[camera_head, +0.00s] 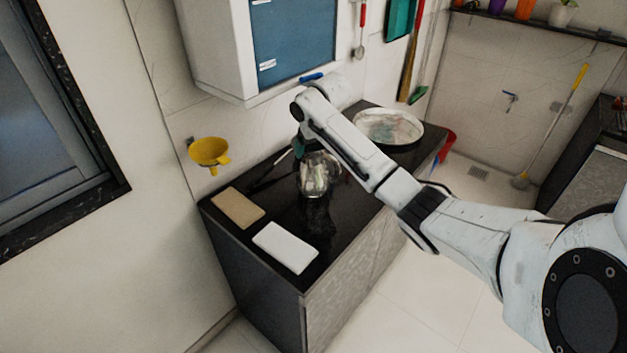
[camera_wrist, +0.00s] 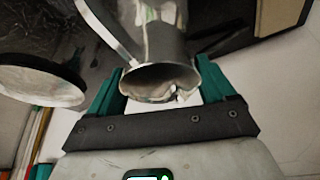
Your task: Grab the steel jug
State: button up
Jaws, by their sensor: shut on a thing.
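The steel jug (camera_head: 318,174) is shiny and silvery and is at the black counter, below my arm's far end in the head view. In the wrist view the steel jug (camera_wrist: 158,50) shows its open rim towards the camera and a long handle at its left. My gripper (camera_wrist: 160,88) has green fingers on both sides of the jug near its rim and is shut on it. In the head view my gripper (camera_head: 299,148) is mostly hidden by my arm. I cannot tell whether the jug's base touches the counter.
A large steel basin (camera_head: 388,127) stands at the counter's far end. A tan board (camera_head: 238,207) and a white board (camera_head: 285,248) lie at the near end of the black counter (camera_head: 317,225). A yellow funnel (camera_head: 209,152) is at the wall. A white cabinet with a blue door (camera_head: 292,45) hangs above.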

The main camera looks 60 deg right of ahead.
jog(key=c, duration=1.1)
jog(key=shift+c, duration=0.2)
